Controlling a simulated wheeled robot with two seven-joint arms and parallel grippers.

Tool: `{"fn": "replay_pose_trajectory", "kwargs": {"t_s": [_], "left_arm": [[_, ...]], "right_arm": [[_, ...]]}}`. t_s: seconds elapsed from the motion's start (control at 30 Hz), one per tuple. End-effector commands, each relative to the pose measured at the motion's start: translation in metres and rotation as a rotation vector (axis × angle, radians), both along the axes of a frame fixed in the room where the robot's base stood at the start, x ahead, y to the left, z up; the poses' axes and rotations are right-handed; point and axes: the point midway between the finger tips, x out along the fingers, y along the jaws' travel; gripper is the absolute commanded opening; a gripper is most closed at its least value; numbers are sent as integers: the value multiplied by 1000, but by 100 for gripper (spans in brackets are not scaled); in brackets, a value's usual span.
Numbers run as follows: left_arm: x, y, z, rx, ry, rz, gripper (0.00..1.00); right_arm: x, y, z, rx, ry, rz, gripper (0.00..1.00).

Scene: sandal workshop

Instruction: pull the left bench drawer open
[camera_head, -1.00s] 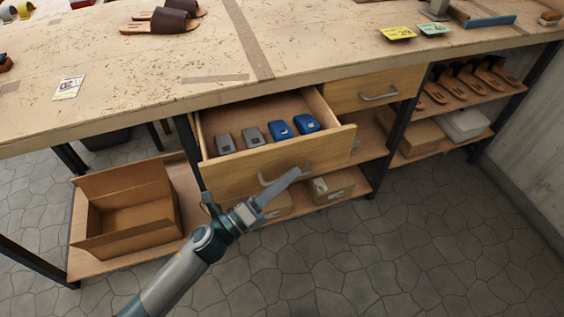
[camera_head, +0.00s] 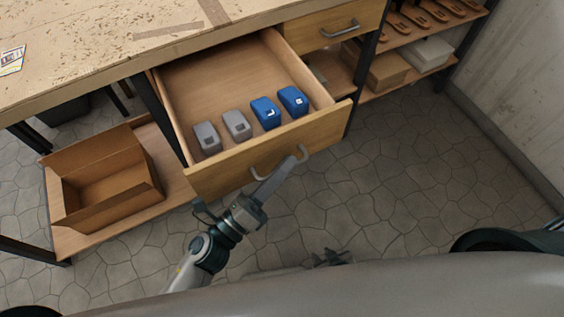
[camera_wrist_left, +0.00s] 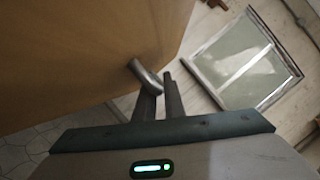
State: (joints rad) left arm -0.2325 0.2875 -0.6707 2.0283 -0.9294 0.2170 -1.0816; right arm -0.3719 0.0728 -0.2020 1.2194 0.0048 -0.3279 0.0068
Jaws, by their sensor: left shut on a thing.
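The left bench drawer (camera_head: 300,133) is pulled well out from under the bench top. Two grey and two blue block-like items lie inside near its front panel. Its curved metal handle (camera_head: 258,178) is on the front panel and also shows in the left wrist view (camera_wrist_left: 143,73). My left gripper (camera_head: 286,166) is shut on the handle, its fingers partly covering it. In the left wrist view the fingers (camera_wrist_left: 160,88) reach the handle beside the wooden panel. My right gripper (camera_head: 331,257) shows small and dark low in the head view; its jaws are unclear.
A second drawer (camera_head: 338,25), shut, is to the right. An open cardboard box (camera_head: 105,180) stands on the low shelf at left. Shelves at right hold sandals and boxes (camera_head: 430,54). The stone floor (camera_head: 400,165) before the bench is clear.

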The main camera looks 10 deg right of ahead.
Motion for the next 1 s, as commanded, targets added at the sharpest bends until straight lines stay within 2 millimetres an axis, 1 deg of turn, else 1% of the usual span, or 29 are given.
{"fn": "replay_pose_trajectory", "kwargs": {"t_s": [0.07, 0.1, 0.13, 0.7, 0.9, 1.0], "left_arm": [[0, 1, -1, 2, 2, 2, 0], [0, 1, -1, 2, 2, 2, 12], [0, 1, -1, 2, 2, 2, 17], [0, 1, -1, 1, 1, 1, 17], [-9, 11, -6, 0, 3, 1, 17], [-16, 21, -9, 1, 2, 0, 17]], "right_arm": [[0, -1, 0, -1, 0, 0, 31], [0, -1, 0, -1, 0, 0, 31], [0, -1, 0, -2, 0, -1, 31], [0, 0, -1, -1, 1, 1, 31], [-3, -1, -7, -6, 26, 0, 31], [-7, -10, -8, -19, 53, -5, 31]]}}
